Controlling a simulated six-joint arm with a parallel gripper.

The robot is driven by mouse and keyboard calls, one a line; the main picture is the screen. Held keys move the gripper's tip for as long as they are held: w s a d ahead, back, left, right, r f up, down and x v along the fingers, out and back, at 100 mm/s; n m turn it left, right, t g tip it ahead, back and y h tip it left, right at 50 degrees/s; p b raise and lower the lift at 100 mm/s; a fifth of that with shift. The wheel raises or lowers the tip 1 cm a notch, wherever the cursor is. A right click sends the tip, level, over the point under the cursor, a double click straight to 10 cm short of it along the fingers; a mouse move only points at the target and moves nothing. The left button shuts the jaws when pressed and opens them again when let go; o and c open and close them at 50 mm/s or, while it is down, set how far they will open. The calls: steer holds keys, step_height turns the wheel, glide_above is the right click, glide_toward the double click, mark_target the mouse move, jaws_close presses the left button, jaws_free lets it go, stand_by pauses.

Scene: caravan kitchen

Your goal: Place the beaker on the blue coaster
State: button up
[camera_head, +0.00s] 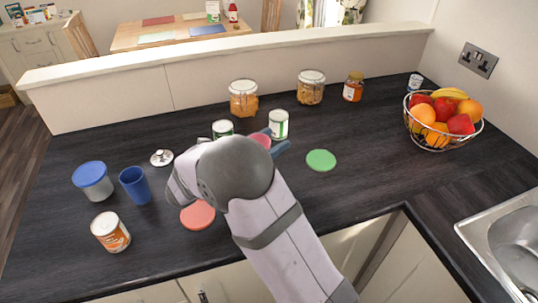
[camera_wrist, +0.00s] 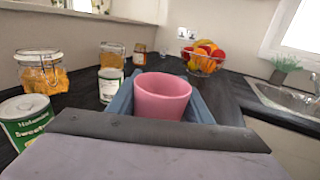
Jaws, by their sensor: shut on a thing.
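My gripper (camera_head: 275,140) is shut on a pink beaker (camera_wrist: 162,98), with one blue finger on each side of it. The beaker is upright and its open rim faces up in the wrist view. In the head view only a small part of the pink beaker (camera_head: 262,139) shows behind my wrist. I cannot tell its height above the counter. No blue coaster shows in either view; my arm hides part of the counter. A green coaster (camera_head: 321,160) lies to the right of my gripper, and a coral-red coaster (camera_head: 198,215) lies left of my arm.
A blue cup (camera_head: 135,186), a blue-lidded container (camera_head: 93,181) and an orange-labelled can (camera_head: 110,232) stand at left. Cans (camera_head: 278,124) and jars (camera_head: 243,99) stand behind my gripper. A fruit basket (camera_head: 440,120) is at right. The counter around the green coaster is clear.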

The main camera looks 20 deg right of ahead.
steer(key=shift+f, duration=2.25)
steer(key=shift+f, duration=0.15)
steer(key=o, duration=1.1)
steer(key=shift+r, duration=0.25)
steer(key=shift+s+a+f, duration=0.1)
steer(key=shift+a, duration=0.2)
steer(key=b+v, duration=0.2)
steer(key=v, duration=0.9)
steer(key=shift+s+a+b, duration=0.1)
steer(key=shift+a+b, duration=0.1)
steer(key=shift+b, duration=0.1)
